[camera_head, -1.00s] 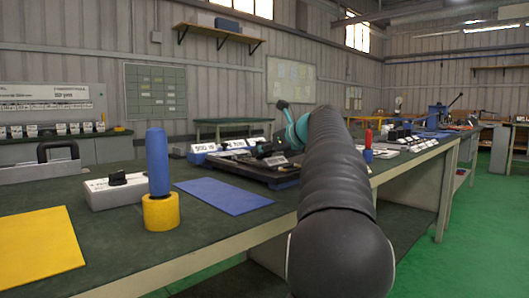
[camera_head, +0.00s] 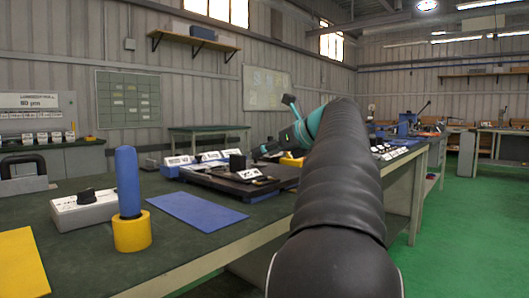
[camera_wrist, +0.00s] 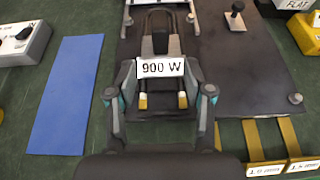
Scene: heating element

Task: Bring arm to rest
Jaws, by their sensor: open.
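My gripper (camera_wrist: 160,85) is open in the wrist view, its two teal-and-grey fingers apart on either side of a heating element (camera_wrist: 160,68) with a white "900 W" label. The label lies in the gap between the fingers, and I cannot tell whether they touch it. The element has a dark loop and two brass-coloured ends, and lies over a dark base plate (camera_wrist: 240,65). In the head view my arm reaches over the bench, with teal wrist links near its far end. The arm partly hides the base plate and the gripper's surroundings there.
A blue mat (camera_head: 197,210), a blue cylinder (camera_head: 128,180) in a yellow ring (camera_head: 132,232), a grey box with a black knob (camera_head: 85,207) and a yellow sheet (camera_head: 20,265) lie on the bench (camera_head: 140,270). Green floor (camera_head: 450,240) is clear at right.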

